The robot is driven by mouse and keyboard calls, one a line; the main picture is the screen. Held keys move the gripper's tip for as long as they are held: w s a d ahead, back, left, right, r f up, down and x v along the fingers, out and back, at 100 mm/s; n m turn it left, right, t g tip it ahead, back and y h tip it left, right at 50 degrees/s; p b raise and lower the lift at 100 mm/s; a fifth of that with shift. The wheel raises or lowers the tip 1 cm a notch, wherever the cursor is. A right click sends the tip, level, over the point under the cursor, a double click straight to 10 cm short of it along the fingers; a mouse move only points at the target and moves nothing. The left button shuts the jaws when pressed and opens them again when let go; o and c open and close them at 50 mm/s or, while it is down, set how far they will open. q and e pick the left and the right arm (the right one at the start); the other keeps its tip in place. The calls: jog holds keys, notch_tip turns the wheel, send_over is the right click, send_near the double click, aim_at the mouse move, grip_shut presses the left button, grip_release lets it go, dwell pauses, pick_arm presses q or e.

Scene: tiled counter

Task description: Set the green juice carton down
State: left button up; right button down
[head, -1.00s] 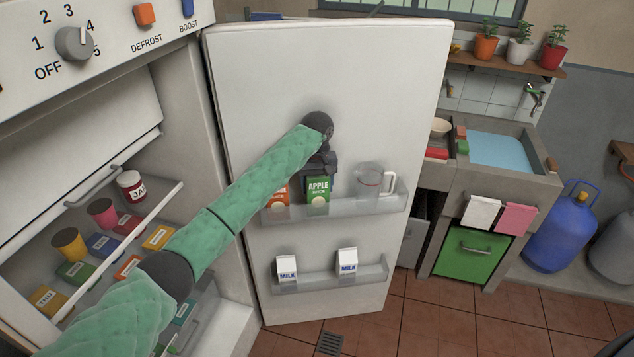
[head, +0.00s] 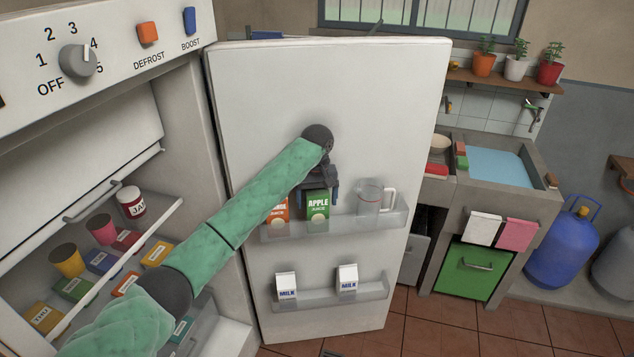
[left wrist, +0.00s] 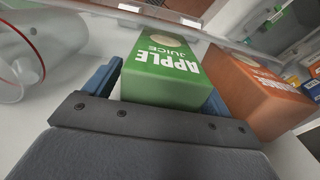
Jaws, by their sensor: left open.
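The green apple juice carton (head: 317,210) stands upright on the upper door shelf (head: 345,222) of the open fridge. It also shows in the left wrist view (left wrist: 165,72), label upside down. My left gripper (head: 318,192) is at the top of the carton, its blue fingers open on either side of it. In the left wrist view the fingers (left wrist: 160,90) stand apart from the carton, with a gap visible on the left. My right gripper is not in view.
An orange juice carton (head: 279,213) stands close to the left of the green one. A clear jug (head: 370,198) stands to its right. Two milk cartons (head: 287,285) (head: 347,277) are on the lower door shelf. Stocked fridge shelves are at left.

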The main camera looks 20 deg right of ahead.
pick_arm(q)
notch_tip(320, 180, up, 9)
jog(key=b, duration=0.3)
jog(key=shift+r, duration=1)
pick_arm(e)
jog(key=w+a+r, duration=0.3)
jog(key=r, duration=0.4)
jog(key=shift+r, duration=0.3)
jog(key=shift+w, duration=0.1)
pick_arm(q)
jog(key=shift+s+f, duration=0.1)
